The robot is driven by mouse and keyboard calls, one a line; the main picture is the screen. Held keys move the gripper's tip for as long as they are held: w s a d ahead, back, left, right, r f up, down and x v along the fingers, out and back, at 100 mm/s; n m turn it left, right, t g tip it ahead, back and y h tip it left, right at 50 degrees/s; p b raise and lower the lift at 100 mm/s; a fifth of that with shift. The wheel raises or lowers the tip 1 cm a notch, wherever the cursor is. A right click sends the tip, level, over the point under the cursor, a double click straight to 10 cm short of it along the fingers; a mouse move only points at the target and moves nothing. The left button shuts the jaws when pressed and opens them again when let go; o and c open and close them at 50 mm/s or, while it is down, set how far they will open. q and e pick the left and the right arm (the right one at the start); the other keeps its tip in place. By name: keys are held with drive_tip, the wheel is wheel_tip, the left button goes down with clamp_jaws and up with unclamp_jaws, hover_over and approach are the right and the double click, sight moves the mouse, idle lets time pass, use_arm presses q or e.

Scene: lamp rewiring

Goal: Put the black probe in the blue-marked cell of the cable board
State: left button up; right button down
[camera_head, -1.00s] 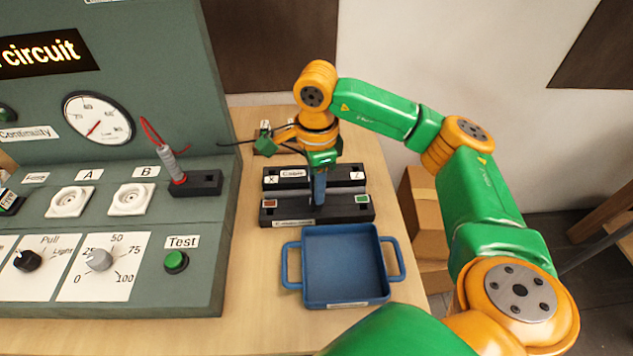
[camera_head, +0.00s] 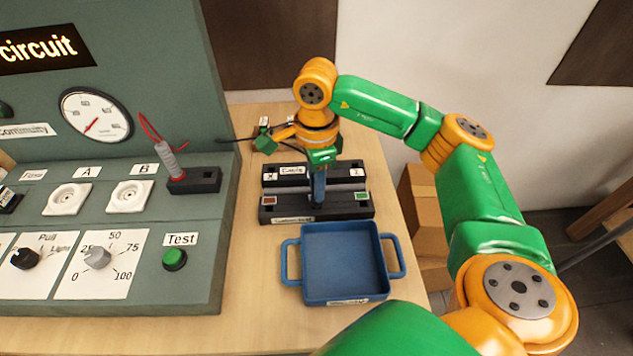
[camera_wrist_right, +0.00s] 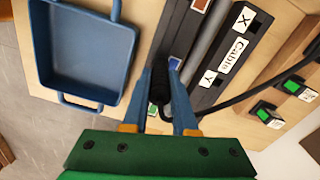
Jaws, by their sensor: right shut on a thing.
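The cable board (camera_head: 345,214) is a dark block with grooves, labelled Cable, X and Y, on the bench right of the green panel. Its front strip has a brown mark and a green mark in the head view. The blue mark (camera_wrist_right: 175,63) shows in the wrist view, just beyond my fingertips. My right gripper (camera_head: 318,202) points down over the middle of the front strip. In the wrist view its blue fingers (camera_wrist_right: 161,80) are shut on the black probe (camera_wrist_right: 158,90), with its cable trailing right. The probe's tip is hidden, so I cannot tell how deep it sits.
A blue two-handled tray (camera_head: 345,262) stands just in front of the board. A red probe (camera_head: 172,164) stands in a black holder on the panel at left. Small green-and-white clips (camera_wrist_right: 268,116) lie behind the board. Cardboard boxes (camera_head: 424,211) stand beyond the bench's right edge.

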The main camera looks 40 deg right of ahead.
drive_tip(key=shift+f+b, duration=0.45)
drive_tip(key=shift+f, duration=0.1)
drive_tip(key=c, duration=0.6)
unclamp_jaws()
